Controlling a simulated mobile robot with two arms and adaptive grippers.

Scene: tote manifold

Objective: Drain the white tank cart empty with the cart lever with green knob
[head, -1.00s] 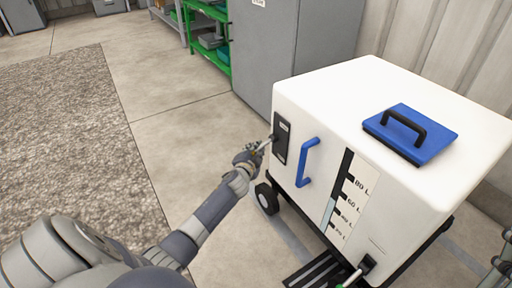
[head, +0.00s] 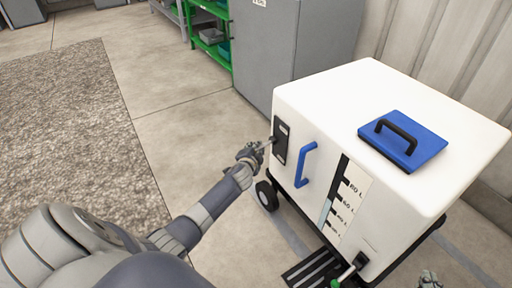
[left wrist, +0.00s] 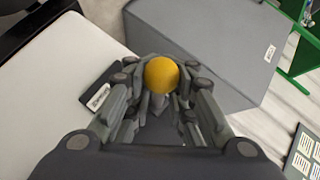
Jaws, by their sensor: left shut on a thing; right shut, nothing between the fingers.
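The white tank cart (head: 390,100) stands at the right in the head view. Its gauge (head: 325,213) shows a pale blue column partway up, roughly near the 60 L mark. The green knob (head: 335,284) is on a lever low on the front, at the bottom edge; the lever slants down-left from its black mount (head: 360,261). My left gripper (head: 259,149) is shut on a yellow knob (left wrist: 161,75) beside the black plate (head: 281,141) on the cart's left part. My right gripper (head: 430,281) is shut and empty, right of the green knob, mostly cut off.
A blue handle (head: 304,165) is on the cart's front and a blue lid (head: 403,145) on its top. A black wheel (head: 266,195) is below. A grey cabinet (head: 285,45) and green shelf (head: 212,40) stand behind.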

